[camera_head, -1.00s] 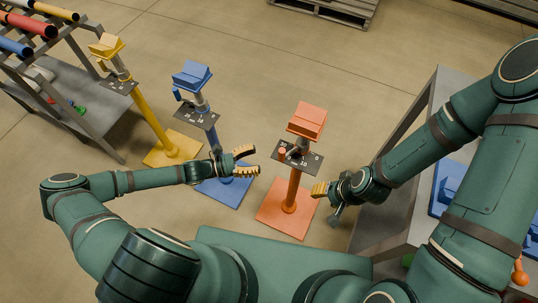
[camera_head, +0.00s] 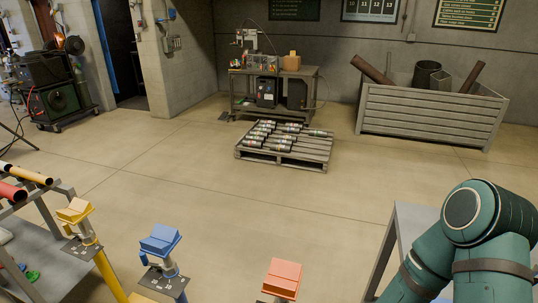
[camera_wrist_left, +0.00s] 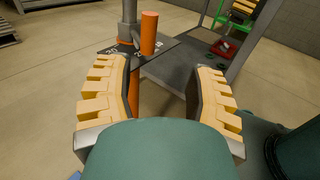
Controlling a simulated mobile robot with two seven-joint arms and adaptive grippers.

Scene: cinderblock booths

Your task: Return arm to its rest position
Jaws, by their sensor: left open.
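My left gripper (camera_wrist_left: 160,66) is open in the left wrist view, its two yellow ridged fingers spread apart with nothing between them. My left arm is out of the head view. Part of my right arm (camera_head: 478,235) is at the lower right of the head view, and its gripper is out of sight.
Yellow (camera_head: 77,210), blue (camera_head: 160,240) and orange (camera_head: 283,278) stand heads line the bottom of the head view. A rack with coloured tubes (camera_head: 25,175) is left. A grey table (camera_head: 410,215) is by my right arm. A loaded pallet (camera_head: 285,155) lies beyond open floor.

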